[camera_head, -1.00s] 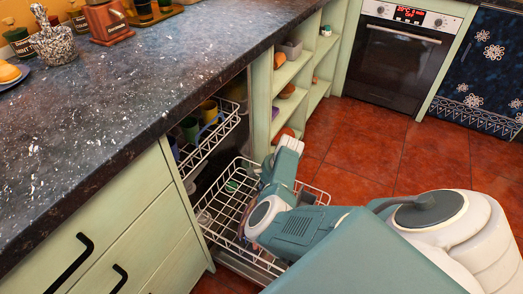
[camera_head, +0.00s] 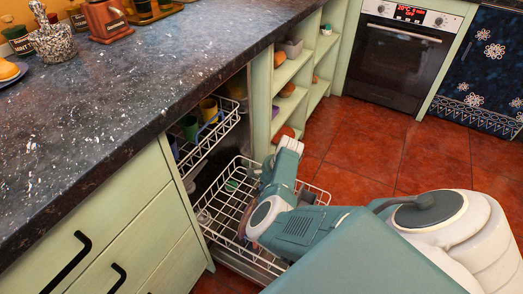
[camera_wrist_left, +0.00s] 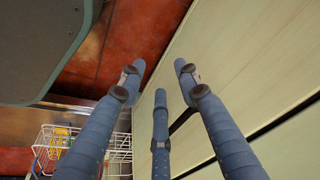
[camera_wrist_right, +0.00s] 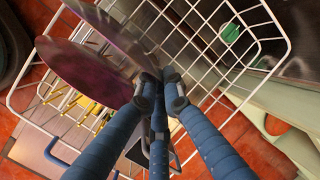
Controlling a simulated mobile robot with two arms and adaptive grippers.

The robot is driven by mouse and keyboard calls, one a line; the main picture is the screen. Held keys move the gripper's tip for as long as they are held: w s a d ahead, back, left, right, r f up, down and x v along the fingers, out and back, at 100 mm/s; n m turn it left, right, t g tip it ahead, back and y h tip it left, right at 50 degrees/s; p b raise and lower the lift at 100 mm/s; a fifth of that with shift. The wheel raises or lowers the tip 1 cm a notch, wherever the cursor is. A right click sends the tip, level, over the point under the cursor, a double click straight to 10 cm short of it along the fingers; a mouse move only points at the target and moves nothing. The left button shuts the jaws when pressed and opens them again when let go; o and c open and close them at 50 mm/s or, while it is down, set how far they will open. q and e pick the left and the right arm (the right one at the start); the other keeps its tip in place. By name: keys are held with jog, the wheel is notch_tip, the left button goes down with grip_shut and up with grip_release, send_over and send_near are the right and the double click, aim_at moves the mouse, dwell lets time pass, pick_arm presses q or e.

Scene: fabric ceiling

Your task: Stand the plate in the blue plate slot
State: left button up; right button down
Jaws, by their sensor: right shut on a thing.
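In the right wrist view a purple-pink plate (camera_wrist_right: 85,74) stands tilted at the left, with a greyish plate (camera_wrist_right: 112,38) just beside it. My right gripper (camera_wrist_right: 158,82) is shut at the plates' right edge, over the wire rack; which of the two it grips is hard to tell. Yellow slot dividers (camera_wrist_right: 84,104) show below the plates. In the head view my right arm hides the gripper and most of the plates. My left gripper (camera_wrist_left: 160,75) is open and empty beside the pale green drawer fronts.
The dishwasher's lower rack (camera_head: 232,208) is pulled out. Its upper rack (camera_head: 205,148), holding cups, is just above and left. The dark countertop (camera_head: 110,100) overhangs the left side. Open shelves (camera_head: 292,75) stand beyond. The red tiled floor (camera_head: 345,145) is clear.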

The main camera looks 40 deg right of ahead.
pick_arm(q)
jog(key=shift+r, duration=0.1)
jog(key=shift+r, duration=0.3)
pick_arm(e)
jog(key=shift+f, duration=0.2)
pick_arm(q)
jog(key=shift+r, duration=0.15)
jog(key=shift+b+v, duration=0.4)
jog(key=shift+v, duration=0.45)
pick_arm(e)
jog(key=shift+f, duration=0.45)
jog(key=shift+f, duration=0.15)
jog(key=c, duration=1.8)
grip_release()
pick_arm(q)
jog(key=shift+w+a+r, duration=0.1)
jog(key=shift+r, duration=0.6)
